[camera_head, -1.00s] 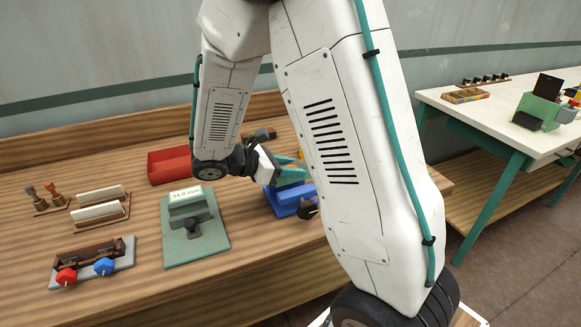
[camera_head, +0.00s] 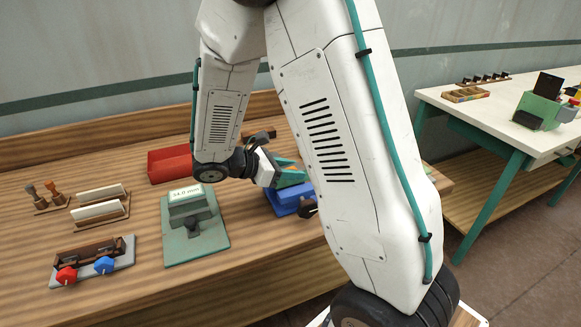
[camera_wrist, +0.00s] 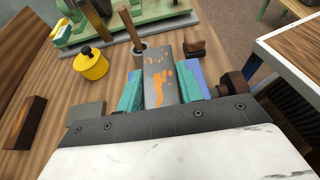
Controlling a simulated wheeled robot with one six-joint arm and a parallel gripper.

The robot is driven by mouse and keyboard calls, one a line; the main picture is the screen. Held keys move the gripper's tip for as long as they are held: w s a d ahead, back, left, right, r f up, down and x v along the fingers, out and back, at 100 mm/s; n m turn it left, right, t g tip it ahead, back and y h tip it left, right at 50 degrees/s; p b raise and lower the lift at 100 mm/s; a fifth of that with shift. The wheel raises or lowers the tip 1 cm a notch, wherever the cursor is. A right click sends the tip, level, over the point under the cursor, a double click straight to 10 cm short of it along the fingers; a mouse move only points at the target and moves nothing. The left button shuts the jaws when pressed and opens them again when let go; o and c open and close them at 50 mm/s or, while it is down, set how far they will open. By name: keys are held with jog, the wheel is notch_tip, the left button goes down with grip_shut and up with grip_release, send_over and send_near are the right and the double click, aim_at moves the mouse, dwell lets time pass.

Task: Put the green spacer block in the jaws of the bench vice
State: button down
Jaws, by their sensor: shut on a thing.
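My gripper (camera_wrist: 161,94) has its two teal fingers shut on a grey block with orange patches (camera_wrist: 158,75), seen in the wrist view. No clearly green block shows between the fingers, and I cannot tell if this one is the spacer. The blue bench vice (camera_head: 285,200) stands on the wooden bench, with a dark handle knob (camera_head: 309,208). In the head view my gripper (camera_head: 290,175) is at the vice, partly hidden by my arm. The vice's blue body (camera_wrist: 203,80) shows behind and beside the fingers; its jaws are mostly hidden, so I cannot tell whether the block touches them.
A green gauge stand (camera_head: 196,233) reading 34.0 mm and a red tray (camera_head: 169,164) are left of the vice. A yellow pot (camera_wrist: 91,66) and a wooden-handled tool (camera_wrist: 130,28) stand beyond my gripper. A white-topped table (camera_head: 485,112) is at the right.

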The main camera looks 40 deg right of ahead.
jog(key=shift+f, duration=0.7)
jog(key=c, duration=0.9)
grip_release()
jog(key=shift+o, duration=0.3)
jog(key=v, duration=0.7)
jog(key=shift+a, duration=0.35)
jog(key=shift+w+r, duration=0.1)
jog(key=shift+w, duration=0.05)
jog(key=s+a+r+m+t+y, duration=0.2)
jog(key=s+r+m+y, duration=0.4)
jog(key=s, duration=0.4)
jog(key=s+a+r+m+t+y, duration=0.3)
jog(key=s+r+m+y, duration=0.3)
jog(key=s, duration=0.5)
jog(key=a+m, duration=0.1)
jog(key=m, duration=0.1)
jog(key=shift+s+a+r+m+y, duration=0.15)
jog(key=shift+s+a+m+y, duration=0.15)
jog(key=shift+a+m+y, duration=0.1)
